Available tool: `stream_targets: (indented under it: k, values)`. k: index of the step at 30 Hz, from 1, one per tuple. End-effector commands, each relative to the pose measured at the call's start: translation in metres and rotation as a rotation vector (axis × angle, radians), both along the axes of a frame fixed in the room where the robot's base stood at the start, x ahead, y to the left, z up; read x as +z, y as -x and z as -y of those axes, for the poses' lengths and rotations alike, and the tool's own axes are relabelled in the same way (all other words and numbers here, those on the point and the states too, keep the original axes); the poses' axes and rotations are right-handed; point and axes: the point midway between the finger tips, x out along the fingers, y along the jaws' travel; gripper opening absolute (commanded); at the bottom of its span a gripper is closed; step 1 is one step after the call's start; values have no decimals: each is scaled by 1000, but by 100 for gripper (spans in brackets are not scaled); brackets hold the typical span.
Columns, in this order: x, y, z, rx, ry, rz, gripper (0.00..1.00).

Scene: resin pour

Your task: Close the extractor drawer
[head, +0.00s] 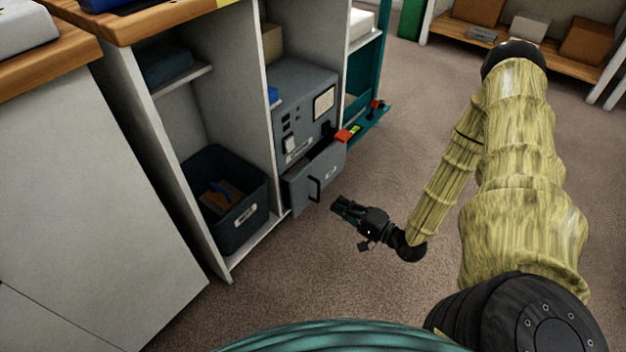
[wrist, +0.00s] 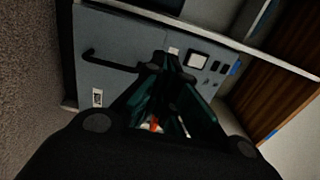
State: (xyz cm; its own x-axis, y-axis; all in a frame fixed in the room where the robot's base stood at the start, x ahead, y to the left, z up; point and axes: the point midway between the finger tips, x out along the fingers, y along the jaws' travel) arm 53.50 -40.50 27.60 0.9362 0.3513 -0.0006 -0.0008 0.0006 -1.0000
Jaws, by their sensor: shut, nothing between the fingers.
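The grey-blue extractor (head: 306,95) stands in the shelf bay, with a control panel on its upper front. Its drawer (head: 331,171) is at the bottom and sits pulled out, with a dark bar handle (head: 315,189) on its front. In the wrist view the drawer front (wrist: 120,84) shows with its handle (wrist: 106,60) and a small white label. My gripper (head: 338,207) is shut and empty, in front of the drawer and apart from it in the head view. In the wrist view my fingertips (wrist: 172,66) cover part of the drawer and panel.
A dark bin (head: 243,222) stands in the bay left of the extractor. A red item (head: 343,136) shows by the drawer's far corner. A teal open unit (head: 372,112) is to the right. Carpeted floor in front is clear. A low shelf with boxes (head: 530,28) is behind.

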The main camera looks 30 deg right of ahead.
Motion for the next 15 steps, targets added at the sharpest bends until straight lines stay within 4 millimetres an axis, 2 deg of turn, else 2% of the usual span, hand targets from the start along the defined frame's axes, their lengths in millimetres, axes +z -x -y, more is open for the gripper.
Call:
stream_targets:
  k: [5, 15]
  values:
    - [-2, -15, -6, 2, 0, 3, 0]
    - [-3, -67, -26, 2, 0, 4, 0]
